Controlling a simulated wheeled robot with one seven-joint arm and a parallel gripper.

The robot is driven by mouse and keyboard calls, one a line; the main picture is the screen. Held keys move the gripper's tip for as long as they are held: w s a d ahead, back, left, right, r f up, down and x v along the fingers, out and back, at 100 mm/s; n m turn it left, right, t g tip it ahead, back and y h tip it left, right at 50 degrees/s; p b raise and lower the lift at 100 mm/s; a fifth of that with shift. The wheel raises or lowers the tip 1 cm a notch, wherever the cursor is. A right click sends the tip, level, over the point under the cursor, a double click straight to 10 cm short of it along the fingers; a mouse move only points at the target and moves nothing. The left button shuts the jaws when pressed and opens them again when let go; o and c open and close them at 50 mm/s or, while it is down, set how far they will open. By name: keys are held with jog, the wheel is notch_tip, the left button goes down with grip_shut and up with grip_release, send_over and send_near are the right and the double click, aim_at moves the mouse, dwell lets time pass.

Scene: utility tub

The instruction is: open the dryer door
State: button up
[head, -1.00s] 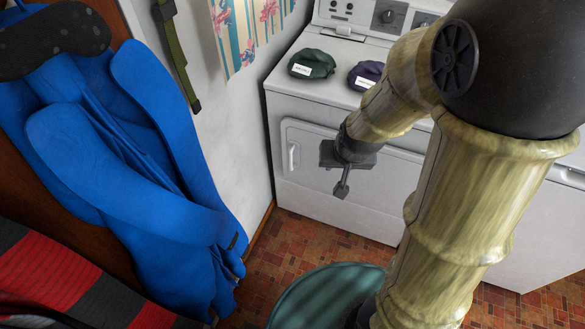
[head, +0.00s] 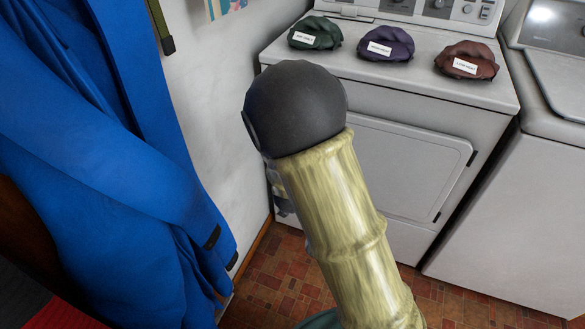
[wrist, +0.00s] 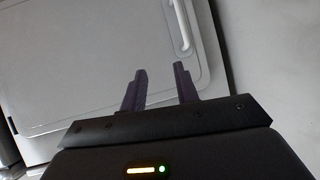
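The white dryer (head: 480,95) stands against the back wall. Its front door (head: 420,165) looks shut, with dark hinges on its right edge in the head view. My arm covers the door's left part there, hiding the handle and my gripper. In the wrist view, the door panel (wrist: 95,65) fills the upper left. The pale bar-shaped handle (wrist: 182,28) is upright near the door's edge. My gripper (wrist: 160,70) is open and empty, its two dark fingers spread. The fingertips lie below the handle in that picture, apart from it.
Green (head: 315,34), purple (head: 386,45) and brown (head: 466,62) cloth bundles with labels lie on the dryer top. Another white machine (head: 525,190) stands to the right. Blue coveralls (head: 110,150) hang at the left, close to my arm. Tiled floor (head: 265,275) shows in front.

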jog(key=w+a+f+t+h+b, duration=0.1)
jog(key=a+f+t+h+b, duration=0.1)
jog(key=a+f+t+b, duration=0.4)
notch_tip(320, 180, down, 6)
jog(key=b, duration=0.7)
jog(key=shift+w+a+n+b, duration=0.15)
jog(key=shift+a+n+b, duration=0.05)
jog(key=shift+n+b, duration=0.1)
jog(key=shift+w+r, duration=0.1)
